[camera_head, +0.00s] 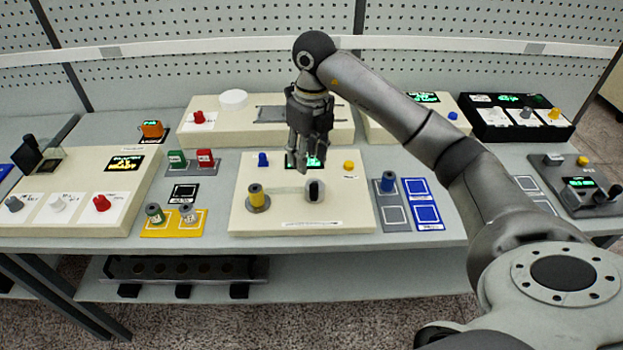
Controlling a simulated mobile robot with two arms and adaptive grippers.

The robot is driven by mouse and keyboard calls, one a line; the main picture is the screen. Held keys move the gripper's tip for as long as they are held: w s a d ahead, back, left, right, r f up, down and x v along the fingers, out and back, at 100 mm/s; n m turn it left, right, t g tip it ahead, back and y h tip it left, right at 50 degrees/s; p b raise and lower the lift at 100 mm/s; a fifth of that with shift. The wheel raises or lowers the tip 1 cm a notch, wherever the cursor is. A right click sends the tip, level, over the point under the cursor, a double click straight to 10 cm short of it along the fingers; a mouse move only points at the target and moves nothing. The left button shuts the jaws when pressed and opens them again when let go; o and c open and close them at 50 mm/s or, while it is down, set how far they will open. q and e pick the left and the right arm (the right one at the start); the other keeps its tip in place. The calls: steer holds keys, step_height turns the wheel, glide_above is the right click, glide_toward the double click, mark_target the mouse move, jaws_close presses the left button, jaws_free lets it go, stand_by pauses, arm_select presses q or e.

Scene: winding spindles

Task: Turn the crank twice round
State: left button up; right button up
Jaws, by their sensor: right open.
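A cream winding unit (345,215) sits at the middle of the bench. My right gripper (298,163) points down above the unit, behind and slightly left of the dark part. It is open and empty, and it appears apart from the dark part. It partly hides the unit's green display (315,162). My left gripper is not in view.
A blue knob (262,159) and a yellow knob (349,165) stand at the unit's back. A yellow tray (174,229) with spools is to the left. A grey tray (393,216) with a blue spool is close on the right. More panels stand behind.

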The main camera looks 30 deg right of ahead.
mark_target(314, 185)
steer(key=shift+s+d+r, duration=0.1)
steer(key=shift+s+d, duration=0.3)
steer(key=shift+d, duration=0.1)
steer(key=shift+s, duration=0.15)
steer(key=shift+f, duration=0.5)
step_height(314, 185, down, 10)
steer(key=shift+r+p, duration=0.1)
steer(key=shift+p, duration=1.05)
steer(key=shift+c, duration=0.3)
jaws_close()
